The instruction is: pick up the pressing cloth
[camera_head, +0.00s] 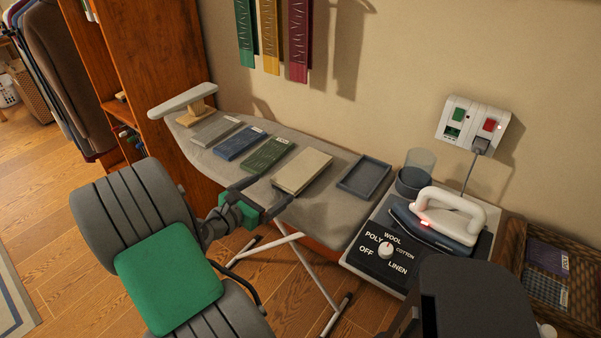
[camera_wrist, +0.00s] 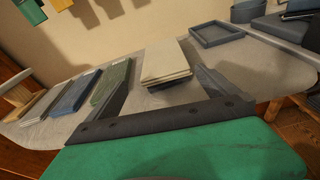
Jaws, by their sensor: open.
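The cream folded cloth (camera_head: 302,171), which looks like the pressing cloth, lies flat as a layered stack on the grey ironing board (camera_head: 330,212). It also shows in the wrist view (camera_wrist: 166,60), just beyond and between my fingertips. My gripper (camera_head: 275,188) is open and empty, at the near edge of the board, with its fingers pointing toward the cloth. In the wrist view my gripper (camera_wrist: 160,80) has one finger to each side of the cloth's near end. I cannot tell whether either finger touches the cloth.
Labelled green (camera_head: 265,155), blue (camera_head: 239,142) and grey (camera_head: 215,131) folded pieces lie left of the cloth. A shallow dark tray (camera_head: 364,177) is to its right. Farther right are a clear cup (camera_head: 415,173) and an iron (camera_head: 440,221) with a lit red light.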

